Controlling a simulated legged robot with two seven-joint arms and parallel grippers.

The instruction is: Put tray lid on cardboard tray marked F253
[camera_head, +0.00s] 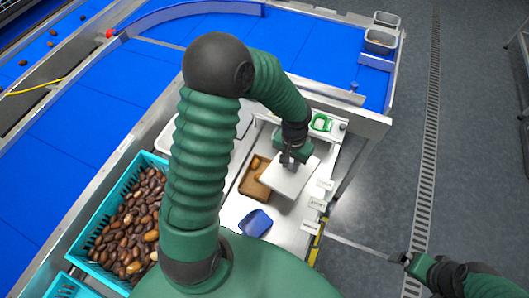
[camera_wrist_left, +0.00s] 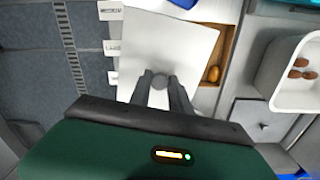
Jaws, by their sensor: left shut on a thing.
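My left gripper (camera_head: 289,160) is shut on the knob of a white square tray lid (camera_head: 292,181). In the left wrist view the gripper (camera_wrist_left: 162,88) has the round knob between its fingers at the middle of the lid (camera_wrist_left: 165,40). A brown cardboard tray (camera_head: 254,178) lies on the white table, partly hidden by the lid, which is offset to the tray's right. In the wrist view a strip of the tray (camera_wrist_left: 225,62) shows, with one date (camera_wrist_left: 213,74) in it. I cannot read any F253 mark. My right gripper (camera_head: 401,258) is over the floor; its fingers are too small to judge.
Several small label cards (camera_head: 317,203) stand along the table's right edge. A blue item (camera_head: 255,222) lies nearer me. A teal crate of dates (camera_head: 85,246) is at left. A green-rimmed item (camera_head: 321,122) is at the table's back. Blue conveyor (camera_head: 320,45) runs behind.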

